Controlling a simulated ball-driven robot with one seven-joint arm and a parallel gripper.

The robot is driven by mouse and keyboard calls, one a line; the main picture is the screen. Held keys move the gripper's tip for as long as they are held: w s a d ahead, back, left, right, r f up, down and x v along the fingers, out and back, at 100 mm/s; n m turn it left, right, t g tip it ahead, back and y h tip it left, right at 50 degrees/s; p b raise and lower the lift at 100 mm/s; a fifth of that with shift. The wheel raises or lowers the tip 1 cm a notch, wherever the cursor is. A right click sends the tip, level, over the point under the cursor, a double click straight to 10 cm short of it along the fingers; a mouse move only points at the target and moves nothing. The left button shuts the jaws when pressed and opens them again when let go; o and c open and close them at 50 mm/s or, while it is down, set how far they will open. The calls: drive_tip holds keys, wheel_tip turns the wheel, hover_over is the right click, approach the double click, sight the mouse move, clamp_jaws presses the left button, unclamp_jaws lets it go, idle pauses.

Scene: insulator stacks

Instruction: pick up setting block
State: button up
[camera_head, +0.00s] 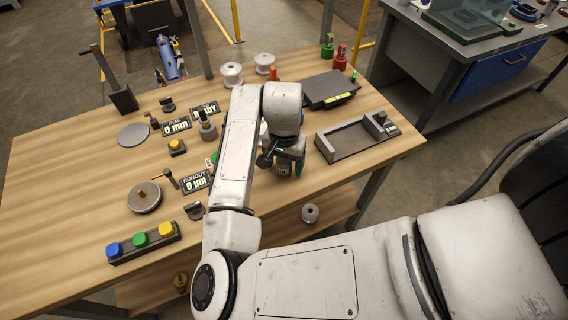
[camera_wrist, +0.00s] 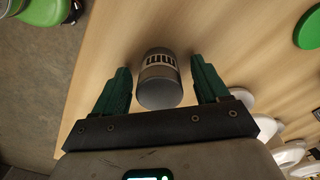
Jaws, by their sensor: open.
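The setting block appears to be the short grey metal cylinder (camera_wrist: 160,82) with a light, slotted band in the wrist view. It stands on the wooden table between the two green fingers of my gripper (camera_wrist: 159,68). A gap shows on each side of it, so the fingers are open and not visibly touching it. In the head view my gripper (camera_head: 287,163) points down over the table's front right part. The cylinder is mostly hidden there by the gripper.
A dark grey tray-like fixture (camera_head: 352,139) lies right of my gripper. A dark plate (camera_head: 328,88) and white spools (camera_head: 231,74) stand behind. Display signs (camera_head: 196,183) and a button box (camera_head: 144,243) are left. The table's front edge is close.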

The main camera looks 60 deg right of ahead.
clamp_jaws()
idle(0.6)
